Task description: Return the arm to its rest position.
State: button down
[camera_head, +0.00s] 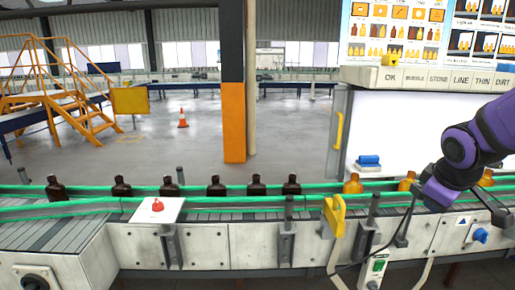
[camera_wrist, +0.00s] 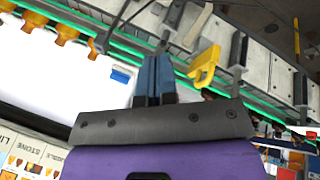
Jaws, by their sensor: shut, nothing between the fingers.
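My purple arm (camera_head: 470,145) reaches in from the right in the head view, over the right part of the conveyor. My gripper (camera_wrist: 154,62) shows in the wrist view as two blue-grey fingers side by side. It is shut and holds nothing. Its fingertips are hard to make out in the head view.
Several dark brown bottles (camera_head: 121,187) stand upright along the conveyor between green rails (camera_head: 320,188). Amber bottles (camera_head: 353,184) stand at right, close to my arm. A yellow bracket (camera_head: 334,214) and dark posts rise at the front edge. A white panel (camera_head: 390,128) stands behind.

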jog(key=s+a+r+m+y, duration=0.1)
jog(key=s+a+r+m, duration=0.2)
jog(key=s+r, duration=0.2)
jog(key=s+a+r+m+y, duration=0.1)
jog(key=s+a+r+m, duration=0.2)
jog(key=s, duration=0.8)
jog(key=shift+a+r+m, duration=0.3)
jog(key=shift+a+r, duration=0.45)
jog(key=shift+r, duration=0.15)
jog(key=shift+s, duration=0.1)
